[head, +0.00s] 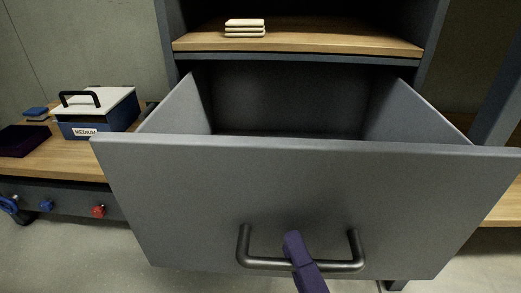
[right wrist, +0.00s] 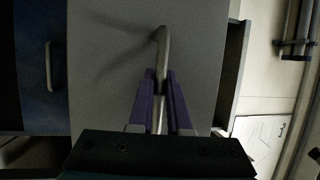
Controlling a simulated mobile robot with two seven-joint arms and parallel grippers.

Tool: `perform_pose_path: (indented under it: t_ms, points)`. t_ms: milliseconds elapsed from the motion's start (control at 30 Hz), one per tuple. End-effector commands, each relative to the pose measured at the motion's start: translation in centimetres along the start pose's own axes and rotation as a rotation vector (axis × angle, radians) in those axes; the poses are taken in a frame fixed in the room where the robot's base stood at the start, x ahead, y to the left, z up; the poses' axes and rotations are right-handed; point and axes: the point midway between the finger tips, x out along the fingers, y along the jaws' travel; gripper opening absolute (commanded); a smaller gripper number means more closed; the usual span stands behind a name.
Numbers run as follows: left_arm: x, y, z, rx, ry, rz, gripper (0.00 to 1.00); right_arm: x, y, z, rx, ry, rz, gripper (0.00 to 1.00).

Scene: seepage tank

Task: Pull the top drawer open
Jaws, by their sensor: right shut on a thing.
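The top drawer (head: 290,190) is grey and stands pulled well out from its cabinet in the head view. Its inside shows, and the part of the floor in sight looks empty. A dark bar handle (head: 345,265) runs across the lower part of its front. My right gripper (head: 293,243) is at the middle of this handle. In the right wrist view, the two purple fingers (right wrist: 160,100) lie on either side of the handle (right wrist: 161,50) and are shut on it. My left gripper is not in view.
Above the drawer, a wooden shelf (head: 330,42) holds a small stack of pale slabs (head: 245,28). On the left, a wooden bench (head: 60,165) carries a blue box (head: 100,115) labelled MEDIUM and a dark purple block (head: 24,140). Blue and red knobs (head: 98,211) sit below its top.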

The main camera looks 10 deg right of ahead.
Motion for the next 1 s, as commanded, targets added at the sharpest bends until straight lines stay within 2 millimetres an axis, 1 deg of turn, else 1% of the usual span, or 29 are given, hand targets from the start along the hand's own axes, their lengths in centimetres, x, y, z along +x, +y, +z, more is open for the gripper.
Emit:
perform_pose_path:
  t_ms: [33,100,200,300,467,733,767,1000]
  points:
    - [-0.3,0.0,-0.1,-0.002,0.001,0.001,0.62,-1.0,-0.2,0.4,0.001,0.0,0.004,0.0]
    - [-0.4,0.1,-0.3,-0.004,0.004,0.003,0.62,-2.0,-0.4,0.8,0.0,0.0,0.003,0.0]
    - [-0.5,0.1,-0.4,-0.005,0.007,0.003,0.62,-3.1,-0.6,1.3,-0.001,0.0,0.002,0.0]
    - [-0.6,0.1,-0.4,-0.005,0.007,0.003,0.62,-3.7,-0.8,1.5,-0.001,0.0,-0.002,0.0]
    - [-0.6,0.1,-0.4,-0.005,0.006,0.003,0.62,-4.1,-0.9,1.7,-0.001,0.0,-0.002,0.0]
    - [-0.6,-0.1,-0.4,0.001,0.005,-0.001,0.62,-4.1,-0.8,1.7,-0.001,0.0,-0.001,0.0]
    - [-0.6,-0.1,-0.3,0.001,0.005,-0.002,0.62,-4.1,-0.8,1.7,-0.001,0.0,-0.001,0.18]
    - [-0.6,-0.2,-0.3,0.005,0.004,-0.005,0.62,-4.1,-0.8,1.7,-0.001,-0.001,0.0,0.45]
